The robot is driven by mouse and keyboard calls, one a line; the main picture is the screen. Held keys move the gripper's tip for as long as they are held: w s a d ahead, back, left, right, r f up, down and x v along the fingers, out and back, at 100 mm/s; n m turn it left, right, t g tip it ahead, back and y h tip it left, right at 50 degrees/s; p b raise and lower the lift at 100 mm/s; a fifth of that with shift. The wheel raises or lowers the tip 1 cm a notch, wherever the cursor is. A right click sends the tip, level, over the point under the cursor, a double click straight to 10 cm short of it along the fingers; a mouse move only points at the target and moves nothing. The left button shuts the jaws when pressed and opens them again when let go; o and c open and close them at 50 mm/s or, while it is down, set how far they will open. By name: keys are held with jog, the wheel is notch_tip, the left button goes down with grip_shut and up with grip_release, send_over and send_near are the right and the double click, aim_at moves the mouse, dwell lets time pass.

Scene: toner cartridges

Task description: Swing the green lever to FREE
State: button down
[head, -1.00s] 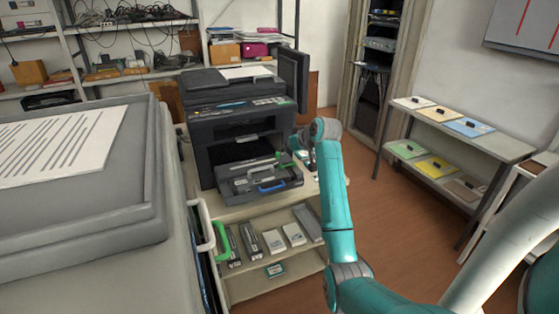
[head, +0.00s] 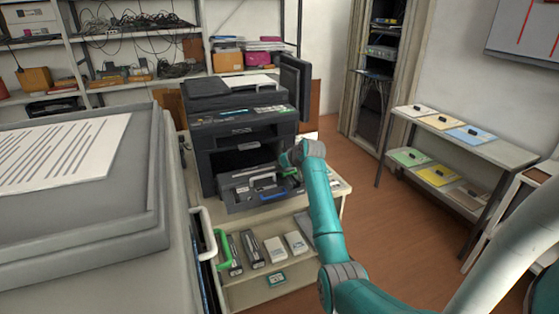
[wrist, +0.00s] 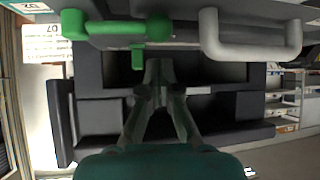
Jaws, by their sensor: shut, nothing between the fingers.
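The green lever (wrist: 115,28) crosses the upper left of the wrist view, with a short green tab hanging below its knob. In the head view a bit of green (head: 290,173) shows at the right end of the pulled-out tray unit (head: 245,199) of the black printer. My gripper (wrist: 158,65) is shut and empty. In the head view my arm's end hides most of the lever. FREE marking is not readable.
A grey handle (wrist: 250,40) sits beside the lever. Open floor (head: 370,215) lies to the right.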

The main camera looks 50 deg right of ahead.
jog(key=shift+s+a+f, duration=0.2)
jog(key=shift+s+f, duration=0.15)
jog(key=shift+s, duration=0.15)
jog(key=shift+s+a+f, duration=0.2)
jog(key=shift+s+f, duration=0.1)
jog(key=shift+s, duration=0.2)
